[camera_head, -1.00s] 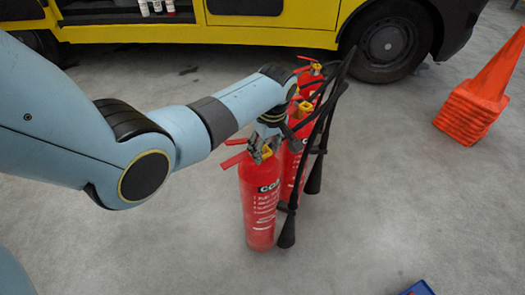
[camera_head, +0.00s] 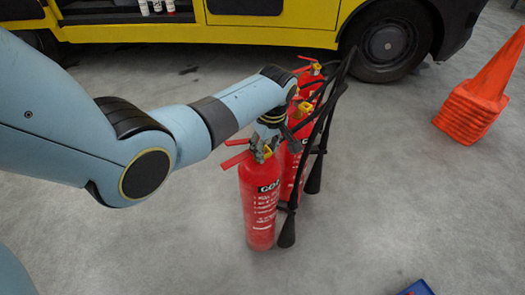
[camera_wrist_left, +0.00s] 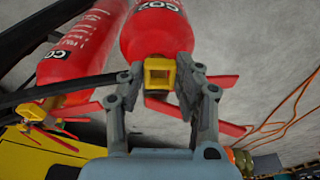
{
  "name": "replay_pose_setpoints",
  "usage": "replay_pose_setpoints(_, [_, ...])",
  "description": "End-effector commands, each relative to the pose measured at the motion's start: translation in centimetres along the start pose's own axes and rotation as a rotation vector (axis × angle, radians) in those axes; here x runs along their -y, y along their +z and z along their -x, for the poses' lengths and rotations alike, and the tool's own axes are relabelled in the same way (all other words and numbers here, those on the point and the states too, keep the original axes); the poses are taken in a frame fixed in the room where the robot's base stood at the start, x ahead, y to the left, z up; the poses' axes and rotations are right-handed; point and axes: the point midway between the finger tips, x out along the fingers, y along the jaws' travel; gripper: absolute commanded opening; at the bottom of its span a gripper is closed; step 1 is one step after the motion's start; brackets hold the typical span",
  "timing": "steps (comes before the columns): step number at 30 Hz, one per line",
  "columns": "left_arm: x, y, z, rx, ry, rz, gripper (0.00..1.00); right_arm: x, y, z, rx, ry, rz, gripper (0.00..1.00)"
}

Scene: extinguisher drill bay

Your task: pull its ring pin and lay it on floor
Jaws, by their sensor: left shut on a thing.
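A red CO2 extinguisher (camera_head: 259,212) stands upright on the floor, the front one of a row of three. Its red levers (camera_head: 236,160) stick out to the left, and its black horn (camera_head: 287,230) hangs at its right side. My left gripper (camera_head: 265,148) is at its top. My right gripper is not in view.
Two more red extinguishers stand close behind; the nearer (camera_head: 293,165) nearly touches the front one. A yellow vehicle (camera_head: 265,36) spans the back. Orange cones (camera_head: 470,113) are stacked at the right. A blue object (camera_head: 418,289) shows at the bottom edge. Floor left and right is bare.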

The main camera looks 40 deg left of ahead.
Motion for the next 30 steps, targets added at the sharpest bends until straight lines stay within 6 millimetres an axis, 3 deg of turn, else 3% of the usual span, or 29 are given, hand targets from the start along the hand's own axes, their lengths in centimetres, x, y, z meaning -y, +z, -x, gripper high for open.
replay_pose_setpoints(30, [0.0, 4.2, 0.6, 0.002, 0.0, 0.0, 0.0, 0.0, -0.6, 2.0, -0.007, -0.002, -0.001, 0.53])
